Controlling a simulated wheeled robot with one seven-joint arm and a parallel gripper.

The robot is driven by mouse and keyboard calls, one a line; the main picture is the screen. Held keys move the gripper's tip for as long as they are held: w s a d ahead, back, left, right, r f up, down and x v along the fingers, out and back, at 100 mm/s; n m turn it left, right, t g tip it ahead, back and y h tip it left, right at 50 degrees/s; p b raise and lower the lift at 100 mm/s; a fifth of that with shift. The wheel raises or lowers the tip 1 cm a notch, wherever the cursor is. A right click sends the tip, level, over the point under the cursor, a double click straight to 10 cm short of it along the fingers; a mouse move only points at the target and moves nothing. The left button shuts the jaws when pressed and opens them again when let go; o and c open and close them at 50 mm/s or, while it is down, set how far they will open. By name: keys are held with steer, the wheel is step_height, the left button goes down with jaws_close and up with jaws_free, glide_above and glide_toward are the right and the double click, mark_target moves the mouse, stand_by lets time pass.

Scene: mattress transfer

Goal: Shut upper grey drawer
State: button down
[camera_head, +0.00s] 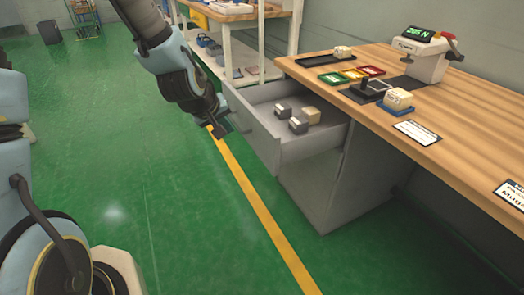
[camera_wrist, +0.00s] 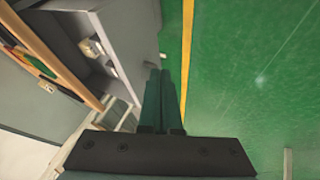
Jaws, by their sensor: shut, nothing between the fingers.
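The upper grey drawer (camera_head: 253,133) is pulled open from the grey cabinet (camera_head: 331,190) under the wooden workbench. Several small grey and beige blocks (camera_head: 298,125) lie inside it. My gripper (camera_head: 222,127) is just to the left of the drawer's front panel, outside the drawer. In the wrist view my gripper's fingers (camera_wrist: 163,78) are together and empty, with the drawer (camera_wrist: 130,45) close on their left. I cannot tell whether the fingers touch the front panel.
The wooden workbench (camera_head: 455,115) carries small trays, cards and a grey device with a green display (camera_head: 419,50). A shelf unit (camera_head: 236,65) stands behind. The green floor (camera_head: 150,200) with a yellow line (camera_head: 262,210) is clear left of the cabinet.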

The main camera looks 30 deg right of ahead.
steer(key=d, duration=0.1)
glide_toward(260, 141)
step_height(260, 141, down, 3)
steer(key=w+a, duration=0.2)
steer(key=d+p, duration=0.1)
steer(key=d, duration=0.1)
steer(key=d+f, duration=0.1)
steer(key=d, duration=0.1)
steer(key=shift+s+p, duration=0.15)
steer(key=shift+p, duration=0.25)
steer(key=shift+d, duration=0.1)
